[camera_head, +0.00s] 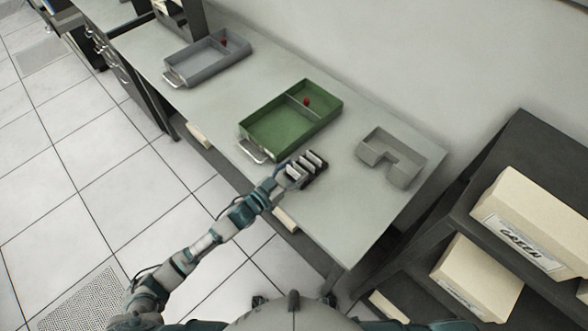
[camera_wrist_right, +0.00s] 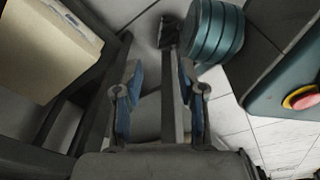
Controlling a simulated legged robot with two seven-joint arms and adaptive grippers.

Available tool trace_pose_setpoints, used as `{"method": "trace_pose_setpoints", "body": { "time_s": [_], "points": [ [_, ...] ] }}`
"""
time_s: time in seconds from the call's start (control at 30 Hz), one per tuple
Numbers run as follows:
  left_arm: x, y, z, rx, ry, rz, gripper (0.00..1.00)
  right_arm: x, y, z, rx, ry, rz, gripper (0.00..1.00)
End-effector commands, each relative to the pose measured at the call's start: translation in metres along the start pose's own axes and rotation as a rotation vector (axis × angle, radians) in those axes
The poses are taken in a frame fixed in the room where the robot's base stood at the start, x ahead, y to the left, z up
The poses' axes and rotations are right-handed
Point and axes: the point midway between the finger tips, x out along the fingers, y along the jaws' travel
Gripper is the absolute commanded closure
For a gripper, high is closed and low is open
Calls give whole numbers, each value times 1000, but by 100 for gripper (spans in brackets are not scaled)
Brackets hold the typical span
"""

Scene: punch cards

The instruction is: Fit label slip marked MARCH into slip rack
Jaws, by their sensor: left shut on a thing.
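The slip rack (camera_head: 318,178) is a small dark block near the front edge of the table, with several pale slips standing in it. My left gripper (camera_head: 283,174) is at the rack's left end, shut on what looks like a pale label slip (camera_head: 293,173). The slip is small and partly hidden, and no MARCH lettering is legible. I cannot tell whether this slip is seated in the rack or just above it. My right gripper (camera_wrist_right: 160,85) shows in the right wrist view, fingers apart and empty, away from the rack.
A green divided tray (camera_head: 271,117) with a red knob lies behind the rack. A grey tray (camera_head: 190,64) is farther left, and a grey U-shaped holder (camera_head: 404,177) is right. A dark shelf (camera_head: 455,222) with pale boxes stands at the right. Table between rack and holder is clear.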

Motion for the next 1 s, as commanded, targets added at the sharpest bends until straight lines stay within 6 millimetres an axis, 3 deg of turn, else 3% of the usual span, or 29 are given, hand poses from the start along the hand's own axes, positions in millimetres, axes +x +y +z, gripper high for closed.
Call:
{"method": "trace_pose_setpoints", "body": {
  "time_s": [0.5, 1.0],
  "points": [
    [0, 0, 0, 0, 0, 0, 45, 0, -11, -8, 8, 11, -13, 60],
    [1, 2, -1, 1, 0, 0, 45, -8, -7, -9, 5, 14, -8, 60]
  ]
}}
